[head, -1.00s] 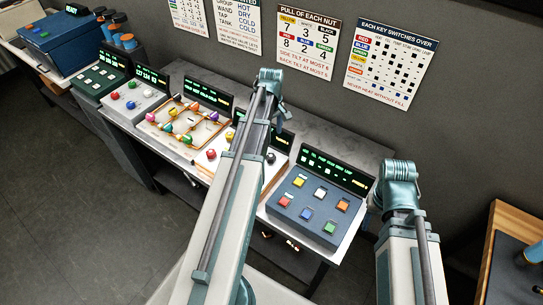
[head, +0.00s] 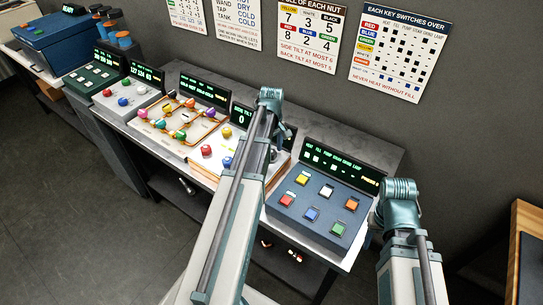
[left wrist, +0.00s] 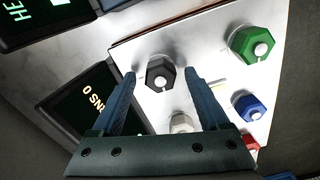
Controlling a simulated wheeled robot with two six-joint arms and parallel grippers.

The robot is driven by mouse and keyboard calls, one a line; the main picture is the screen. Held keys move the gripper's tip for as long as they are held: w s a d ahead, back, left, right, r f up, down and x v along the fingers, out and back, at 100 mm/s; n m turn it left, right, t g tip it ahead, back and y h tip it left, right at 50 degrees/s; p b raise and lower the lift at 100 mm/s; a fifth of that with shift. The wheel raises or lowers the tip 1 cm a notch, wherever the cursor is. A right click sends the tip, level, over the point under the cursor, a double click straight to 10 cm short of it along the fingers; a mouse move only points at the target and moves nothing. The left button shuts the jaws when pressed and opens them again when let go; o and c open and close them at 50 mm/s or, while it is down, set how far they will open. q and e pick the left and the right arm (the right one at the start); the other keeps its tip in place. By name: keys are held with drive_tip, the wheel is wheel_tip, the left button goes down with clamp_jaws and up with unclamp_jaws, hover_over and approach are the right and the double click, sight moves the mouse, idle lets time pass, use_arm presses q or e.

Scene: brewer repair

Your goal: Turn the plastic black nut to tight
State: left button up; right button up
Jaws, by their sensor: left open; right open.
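The black nut (left wrist: 160,75) is a dark hexagon with a pale centre, on a light metal panel (left wrist: 205,50) in the left wrist view. My left gripper (left wrist: 160,72) is open, its two blue fingers pointing to either side of the black nut; I cannot tell whether they touch it. A green nut (left wrist: 256,43), a blue nut (left wrist: 250,107), a white nut (left wrist: 180,122) and a partly hidden red nut (left wrist: 251,141) are on the same panel. In the head view my left arm hides much of this panel. My right gripper is not visible; only my right arm shows.
A dark blue box with coloured keys (head: 312,214) stands right of the nut panel. A board with coloured knobs (head: 158,128) stands to its left. A small display (left wrist: 92,108) lies close to my left fingers. Posters (head: 307,38) hang on the wall behind.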

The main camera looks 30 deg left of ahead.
use_arm(q)
drive_tip(key=shift+f, duration=0.1)
clamp_jaws()
idle(0.4)
drive_tip(key=shift+m, duration=0.3)
drive_tip(key=m, duration=0.3)
drive_tip(key=shift+m, duration=0.4)
drive_tip(key=m, duration=0.4)
drive_tip(key=shift+s+m, duration=0.1)
drive_tip(key=shift+m, duration=0.2)
drive_tip(key=m, duration=0.8)
drive_tip(key=shift+a+m, duration=0.1)
drive_tip(key=shift+m, duration=0.5)
